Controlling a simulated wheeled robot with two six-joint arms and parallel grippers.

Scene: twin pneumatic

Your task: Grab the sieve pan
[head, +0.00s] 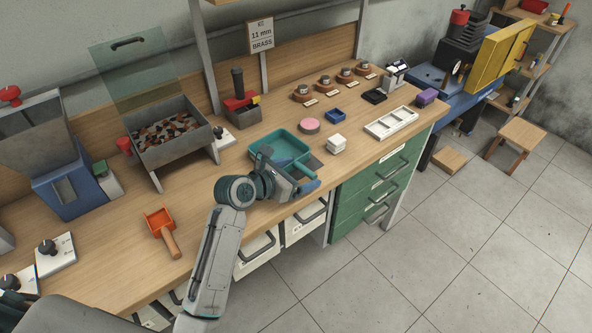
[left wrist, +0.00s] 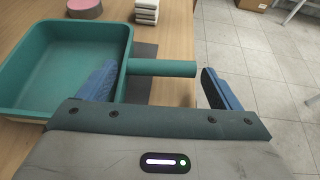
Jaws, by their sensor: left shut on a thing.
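The sieve pan is a teal square tray with a short round handle. In the head view the sieve pan (head: 281,143) sits near the front edge of the bench, partly behind my left gripper (head: 292,173). In the left wrist view the sieve pan (left wrist: 60,62) fills the left side. Its handle (left wrist: 165,68) points right and lies between the two blue fingers of my left gripper (left wrist: 160,72). The fingers stand wide apart, shut on the pan along its handle, one by the pan wall and one by the handle's end. My right gripper is not in view.
A white block stack (head: 336,144) and a pink disc (head: 309,126) stand behind the pan. An orange scoop (head: 161,224) lies to the left. A metal bin of mixed pieces (head: 172,149) stands behind it. A white tray (head: 391,122) is to the right.

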